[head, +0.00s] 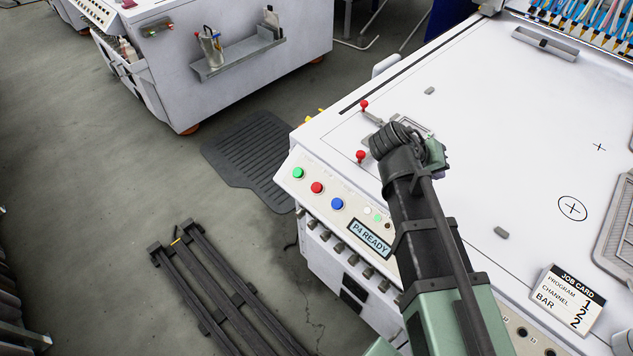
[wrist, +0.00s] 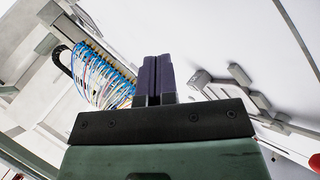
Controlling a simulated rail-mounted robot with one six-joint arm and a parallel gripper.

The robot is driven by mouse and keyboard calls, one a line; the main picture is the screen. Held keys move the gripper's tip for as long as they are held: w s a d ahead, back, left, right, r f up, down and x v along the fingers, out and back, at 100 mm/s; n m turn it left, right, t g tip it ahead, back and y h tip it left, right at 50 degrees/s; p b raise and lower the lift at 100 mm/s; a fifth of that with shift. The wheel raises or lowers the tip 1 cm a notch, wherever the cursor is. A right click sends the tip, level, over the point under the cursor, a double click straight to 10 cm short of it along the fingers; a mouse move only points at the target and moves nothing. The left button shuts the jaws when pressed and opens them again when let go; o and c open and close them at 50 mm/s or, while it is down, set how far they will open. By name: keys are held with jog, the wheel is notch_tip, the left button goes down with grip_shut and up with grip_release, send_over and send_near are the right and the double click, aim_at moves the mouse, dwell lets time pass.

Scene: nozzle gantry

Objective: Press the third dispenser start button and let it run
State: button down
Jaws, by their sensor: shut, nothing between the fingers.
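The machine's front panel (head: 330,200) carries a green button (head: 298,173), a red button (head: 317,187) and a blue button (head: 337,204) in a row. Right of them, a display (head: 370,239) reads "P4 READY", with a white lamp (head: 367,210) and small green and dark red lamps above it. No label marks a third dispenser start button legibly. In the wrist view, my gripper (wrist: 158,60) is shut and empty, its dark fingers together. In the head view, my arm's end is above the white table, right of the buttons; its fingertips are hidden.
Two red-knobbed levers (head: 361,156) stand on the table's left side by my arm. A job card (head: 569,300) reads Program 1, Channel 2, Bar 2. Coloured tubes (wrist: 105,80) hang over the table's far end. A dark floor mat (head: 250,160) lies left of the machine.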

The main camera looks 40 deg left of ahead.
aim_at(298, 173)
jog(key=s+a+n+t+y+b, duration=0.1)
jog(key=s+a, duration=0.2)
jog(key=a, duration=0.3)
jog(key=s+a+f+t+y+b, duration=0.1)
jog(key=s+a+t+b, duration=0.1)
jog(key=a, duration=0.4)
jog(key=s+a+n+t+b, duration=0.1)
jog(key=s+a+b, duration=0.1)
jog(key=s+a, duration=0.2)
jog(key=shift+s+a+f+n+t+y, duration=0.15)
jog(key=shift+s+a+f+t+y, duration=0.05)
jog(key=shift+a, duration=0.35)
jog(key=shift+s+a+f+n+t+y, duration=0.15)
jog(key=shift+s+a+t+y, duration=0.05)
jog(key=shift+a, duration=0.3)
jog(key=s+a+n+t+y+b, duration=0.1)
jog(key=s+a+t+y+b, duration=0.1)
jog(key=s+a, duration=0.9)
jog(key=s+y+b, duration=0.1)
jog(key=s+y, duration=0.1)
jog(key=shift+s+a+r+n+t+y+b, duration=0.15)
jog(key=shift+a+n+t+y+b, duration=0.05)
jog(key=shift+n+t+y+b, duration=0.1)
jog(key=w+f+b, duration=0.1)
jog(key=f+b, duration=0.1)
jog(key=w+f+b, duration=0.3)
jog(key=f+b, duration=0.2)
jog(key=shift+w, duration=0.35)
jog(key=shift+w+f, duration=0.15)
jog(key=shift+w, duration=0.1)
